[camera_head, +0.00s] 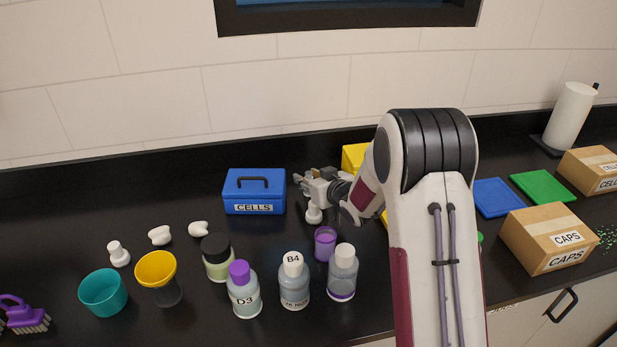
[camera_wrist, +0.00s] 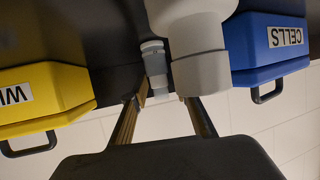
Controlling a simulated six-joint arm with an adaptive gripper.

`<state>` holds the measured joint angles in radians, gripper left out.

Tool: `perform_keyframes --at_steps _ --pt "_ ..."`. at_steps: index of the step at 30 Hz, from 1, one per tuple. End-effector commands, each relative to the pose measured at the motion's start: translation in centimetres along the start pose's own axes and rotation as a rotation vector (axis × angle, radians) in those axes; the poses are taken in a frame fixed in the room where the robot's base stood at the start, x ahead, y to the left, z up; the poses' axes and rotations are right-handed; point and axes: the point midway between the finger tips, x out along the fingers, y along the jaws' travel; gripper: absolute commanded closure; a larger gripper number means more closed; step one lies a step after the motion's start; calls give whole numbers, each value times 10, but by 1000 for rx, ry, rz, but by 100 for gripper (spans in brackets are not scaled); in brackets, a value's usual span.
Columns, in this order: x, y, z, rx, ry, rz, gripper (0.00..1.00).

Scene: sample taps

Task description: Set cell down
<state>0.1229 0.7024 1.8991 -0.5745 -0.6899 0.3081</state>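In the wrist view, which is upside down, a small grey cell (camera_wrist: 156,62) sits between the two fingers of my gripper (camera_wrist: 165,98). The left finger lies right beside it. The right fingertip is partly hidden behind a large white piece with a grey collar (camera_wrist: 198,62). In the head view my gripper (camera_head: 308,184) is over the bench, just right of the blue CELLS box (camera_head: 254,190); the cell is too small to make out there. A white knob-like piece (camera_head: 314,213) shows just under the gripper.
A purple cup (camera_head: 325,244) and several bottles stand in front of my gripper. A yellow box (camera_head: 354,159) is behind the arm. Blue (camera_head: 497,198) and green (camera_head: 543,186) trays and a CAPS box (camera_head: 548,238) are at the right. Several white pieces lie at the left.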

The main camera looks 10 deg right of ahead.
Motion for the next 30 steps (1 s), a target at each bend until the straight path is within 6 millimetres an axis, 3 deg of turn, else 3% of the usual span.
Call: perform_keyframes --at_steps 14,30 --pt "-10 1 -3 1 1 1 71" --pt "-71 1 -3 0 0 2 71"
